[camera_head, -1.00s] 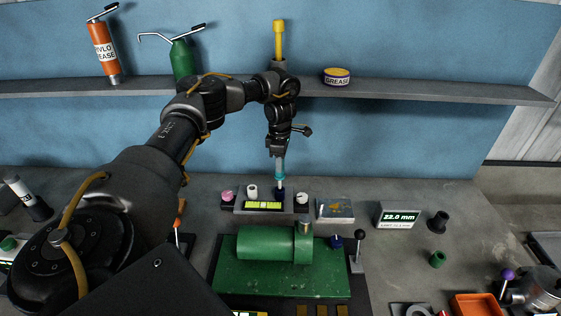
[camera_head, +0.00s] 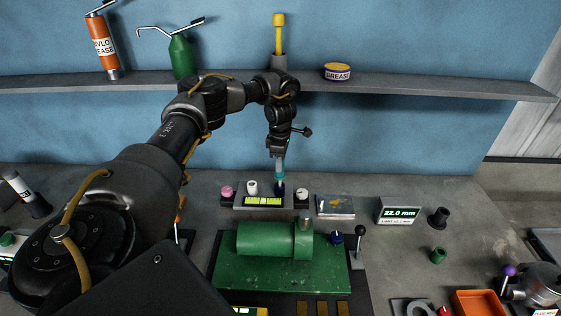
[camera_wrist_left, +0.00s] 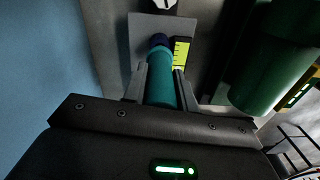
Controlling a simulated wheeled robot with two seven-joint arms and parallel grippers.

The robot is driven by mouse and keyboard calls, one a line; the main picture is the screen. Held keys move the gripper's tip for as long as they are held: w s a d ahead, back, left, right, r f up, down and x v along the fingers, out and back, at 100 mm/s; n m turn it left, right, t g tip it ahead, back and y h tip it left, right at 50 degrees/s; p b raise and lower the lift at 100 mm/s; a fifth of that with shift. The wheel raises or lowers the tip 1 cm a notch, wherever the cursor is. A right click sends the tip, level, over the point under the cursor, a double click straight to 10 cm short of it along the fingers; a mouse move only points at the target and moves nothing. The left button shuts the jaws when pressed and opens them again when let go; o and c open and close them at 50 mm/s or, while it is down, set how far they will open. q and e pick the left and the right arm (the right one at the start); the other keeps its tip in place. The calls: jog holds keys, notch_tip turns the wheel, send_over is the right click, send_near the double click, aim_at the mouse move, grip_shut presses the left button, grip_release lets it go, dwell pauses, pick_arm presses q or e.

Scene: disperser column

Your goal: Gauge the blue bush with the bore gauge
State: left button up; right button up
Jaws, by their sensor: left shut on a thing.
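My left gripper (camera_head: 278,152) is shut on the teal bore gauge (camera_head: 280,172), which it holds upright, pointing down. In the left wrist view the gauge (camera_wrist_left: 162,84) lies between the two fingers. The dark blue bush (camera_wrist_left: 158,40) is at the gauge's lower end; it also shows small in the head view (camera_head: 280,191). How deep the gauge tip sits in the bush is hidden. A display (camera_head: 399,213) to the right reads 22.0 mm. My right gripper is not in view.
A green machine (camera_head: 266,241) with a lever (camera_head: 359,240) stands in front. A green bush (camera_head: 438,254) and black bush (camera_head: 439,217) stand right.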

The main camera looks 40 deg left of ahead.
pick_arm(q)
jog(key=shift+s+f, duration=0.1)
jog(key=shift+f, duration=0.5)
jog(key=shift+s+d+f+b, duration=0.1)
jog(key=shift+f+b, duration=0.1)
jog(key=shift+b, duration=0.1)
jog(key=shift+r, duration=0.3)
dwell(0.5)
jog(key=shift+r, duration=0.15)
jog(key=shift+w+r+p, duration=0.15)
jog(key=shift+r+p, duration=0.35)
jog(key=shift+r, duration=0.05)
jog(key=shift+w+r+p, duration=0.15)
jog(key=shift+r+p, duration=0.3)
jog(key=shift+r, duration=1.2)
dwell(0.7)
